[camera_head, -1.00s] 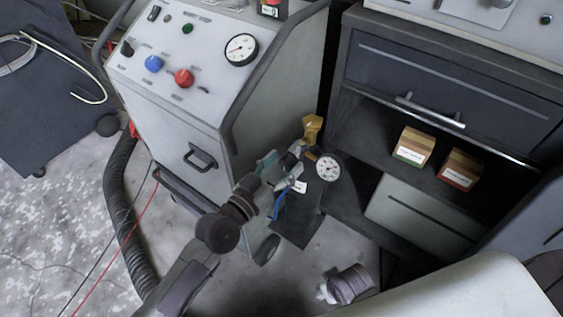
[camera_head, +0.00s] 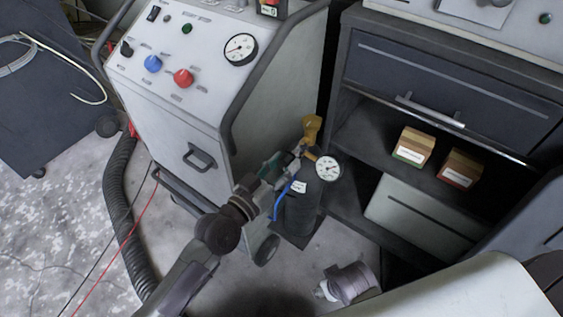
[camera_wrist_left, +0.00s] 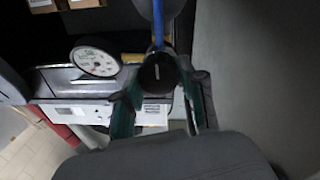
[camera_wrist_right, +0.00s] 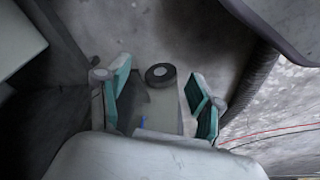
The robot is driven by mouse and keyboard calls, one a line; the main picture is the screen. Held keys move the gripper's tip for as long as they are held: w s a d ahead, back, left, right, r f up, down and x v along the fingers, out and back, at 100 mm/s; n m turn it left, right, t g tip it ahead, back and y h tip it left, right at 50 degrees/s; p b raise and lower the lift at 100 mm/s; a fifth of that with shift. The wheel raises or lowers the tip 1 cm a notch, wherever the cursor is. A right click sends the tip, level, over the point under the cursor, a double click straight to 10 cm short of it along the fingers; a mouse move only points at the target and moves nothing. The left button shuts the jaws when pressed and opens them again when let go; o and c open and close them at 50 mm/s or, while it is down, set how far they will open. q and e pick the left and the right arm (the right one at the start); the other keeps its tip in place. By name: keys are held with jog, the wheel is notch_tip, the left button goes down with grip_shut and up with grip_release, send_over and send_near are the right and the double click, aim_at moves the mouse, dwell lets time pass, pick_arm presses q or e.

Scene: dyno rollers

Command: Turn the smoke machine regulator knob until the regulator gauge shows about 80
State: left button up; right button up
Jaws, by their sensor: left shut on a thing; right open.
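The regulator gauge (camera_head: 327,168) is a round white dial beside the brass valve (camera_head: 312,128) on a dark gas cylinder (camera_head: 299,212). It also shows in the left wrist view (camera_wrist_left: 95,58), but its scale is too small to read. In that view the dark round regulator knob (camera_wrist_left: 158,72) sits between the teal fingers of my left gripper (camera_wrist_left: 160,82), which is shut on it. In the head view my left gripper (camera_head: 291,158) reaches the regulator from the lower left and partly hides it. My right gripper (camera_wrist_right: 160,92) is open and empty, low over the floor.
The smoke machine (camera_head: 170,110), with its panel knobs and larger gauge (camera_head: 240,49), stands left of the cylinder. A dark cabinet (camera_head: 450,85) with two small boxes (camera_head: 413,147) is at the right. A blue hose (camera_head: 283,200) hangs close to my left gripper.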

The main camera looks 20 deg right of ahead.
pick_arm(q)
jog(key=o, duration=1.1)
jog(key=shift+w+a, duration=0.2)
jog(key=shift+w, duration=0.05)
jog(key=shift+o, duration=0.2)
pick_arm(e)
jog(key=shift+s+f, duration=0.1)
jog(key=shift+f, duration=0.1)
pick_arm(q)
jog(key=shift+s, duration=0.1)
jog(key=v, duration=1.2)
pick_arm(e)
jog(key=shift+s+r, duration=0.2)
jog(key=shift+s, duration=0.2)
